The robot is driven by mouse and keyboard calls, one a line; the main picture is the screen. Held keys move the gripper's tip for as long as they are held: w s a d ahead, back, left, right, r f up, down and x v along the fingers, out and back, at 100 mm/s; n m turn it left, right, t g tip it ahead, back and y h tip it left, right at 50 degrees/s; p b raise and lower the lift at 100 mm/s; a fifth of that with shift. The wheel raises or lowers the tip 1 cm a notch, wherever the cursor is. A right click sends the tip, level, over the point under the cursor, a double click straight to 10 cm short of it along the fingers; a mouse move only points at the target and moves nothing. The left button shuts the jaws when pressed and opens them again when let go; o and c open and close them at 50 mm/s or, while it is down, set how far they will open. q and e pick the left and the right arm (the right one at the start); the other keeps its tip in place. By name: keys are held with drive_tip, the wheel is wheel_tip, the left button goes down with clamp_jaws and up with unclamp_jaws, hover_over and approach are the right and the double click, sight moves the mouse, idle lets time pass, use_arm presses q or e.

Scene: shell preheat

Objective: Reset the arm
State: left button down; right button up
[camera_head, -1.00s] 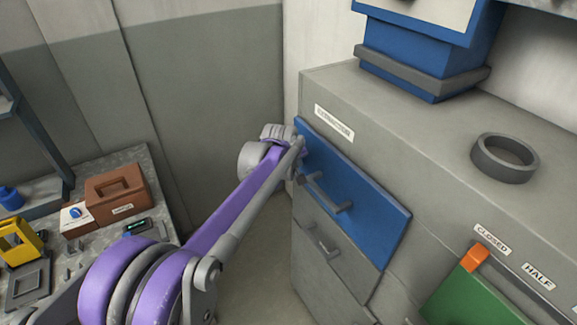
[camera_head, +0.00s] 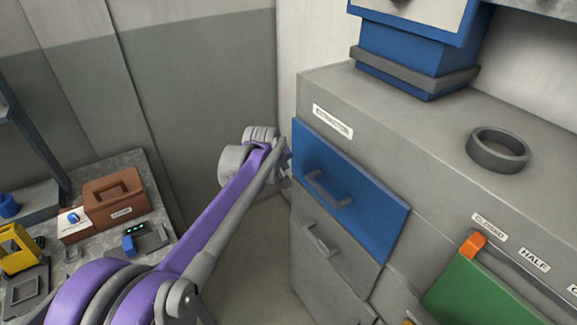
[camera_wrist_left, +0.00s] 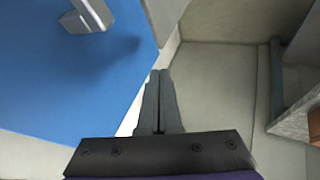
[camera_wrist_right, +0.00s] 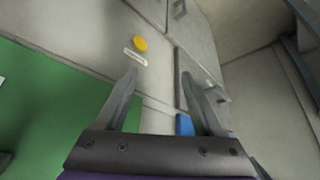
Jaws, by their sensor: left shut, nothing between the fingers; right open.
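My left arm (camera_head: 225,215) reaches from the lower left toward the cabinet in the head view. Its wrist end is beside the left edge of the blue drawer front (camera_head: 350,180), and the fingers are mostly hidden there. In the left wrist view my left gripper (camera_wrist_left: 160,75) is shut and empty, near the edge of the blue front (camera_wrist_left: 70,80) and its handle (camera_wrist_left: 88,15). My right gripper (camera_wrist_right: 170,78) shows only in the right wrist view. It is open and empty, facing the grey cabinet front with a yellow button (camera_wrist_right: 140,44).
A grey ring (camera_head: 498,150) and a blue unit (camera_head: 415,60) stand on the cabinet top. A green panel (camera_head: 480,295) with an orange tab is at lower right. A side table holds a brown box (camera_head: 117,197) and a yellow item (camera_head: 18,247). Floor shows between table and cabinet.

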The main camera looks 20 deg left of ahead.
use_arm(q)
drive_tip(key=v, duration=0.7)
drive_tip(key=s+d+f+m, duration=0.1)
drive_tip(key=s+f+m, duration=0.3)
drive_tip(key=s, duration=1.1)
drive_tip(key=s+d+f+m+g, duration=0.1)
drive_tip(key=s+f+m, duration=0.3)
drive_tip(key=s+f, duration=0.7)
drive_tip(key=s+d, duration=0.1)
drive_tip(key=s, duration=0.3)
drive_tip(key=shift+m+g, duration=0.3)
